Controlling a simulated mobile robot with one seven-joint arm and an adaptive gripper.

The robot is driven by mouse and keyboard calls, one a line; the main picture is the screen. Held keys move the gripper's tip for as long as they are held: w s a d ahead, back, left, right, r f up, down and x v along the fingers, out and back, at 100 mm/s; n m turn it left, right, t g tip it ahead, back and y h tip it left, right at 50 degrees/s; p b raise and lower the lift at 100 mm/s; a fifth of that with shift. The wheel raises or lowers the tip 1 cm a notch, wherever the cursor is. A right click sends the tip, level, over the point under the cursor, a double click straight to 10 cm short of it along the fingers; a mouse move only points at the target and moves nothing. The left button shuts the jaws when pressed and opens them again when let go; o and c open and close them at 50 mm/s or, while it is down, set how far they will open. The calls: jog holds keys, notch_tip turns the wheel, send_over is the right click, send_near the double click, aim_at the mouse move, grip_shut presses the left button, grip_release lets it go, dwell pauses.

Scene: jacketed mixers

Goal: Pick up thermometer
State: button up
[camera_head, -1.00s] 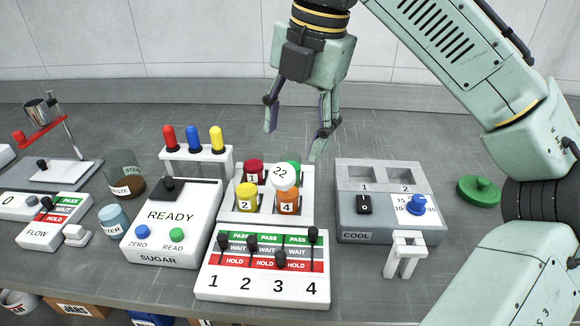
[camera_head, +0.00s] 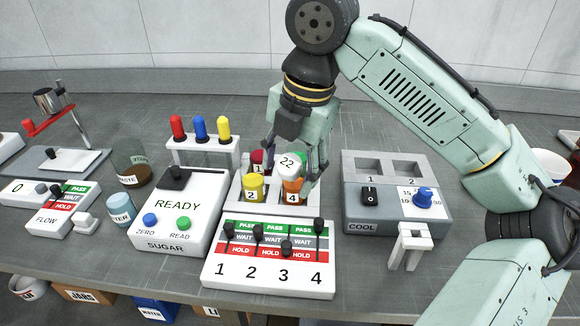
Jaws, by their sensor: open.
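A white round head marked 22 (camera_head: 288,162), which looks like the thermometer's dial, stands over the jars in the white four-slot holder (camera_head: 237,207). Its lower part is hidden, and I cannot tell which jar it stands in. My gripper (camera_head: 289,174) is open and points down over the holder. One finger is to the left of the dial and the other to its right, close to the orange jar 4 (camera_head: 293,190). I cannot tell whether either finger touches the dial.
The yellow jar 2 (camera_head: 251,187), a red jar (camera_head: 257,161) and a green one (camera_head: 299,157) crowd the gripper. The READY sugar box (camera_head: 176,206) is on the left, the COOL unit (camera_head: 395,226) on the right. A lever panel (camera_head: 268,272) stands in front.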

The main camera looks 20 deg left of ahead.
jog(key=c, duration=1.2)
jog(key=shift+o, duration=0.2)
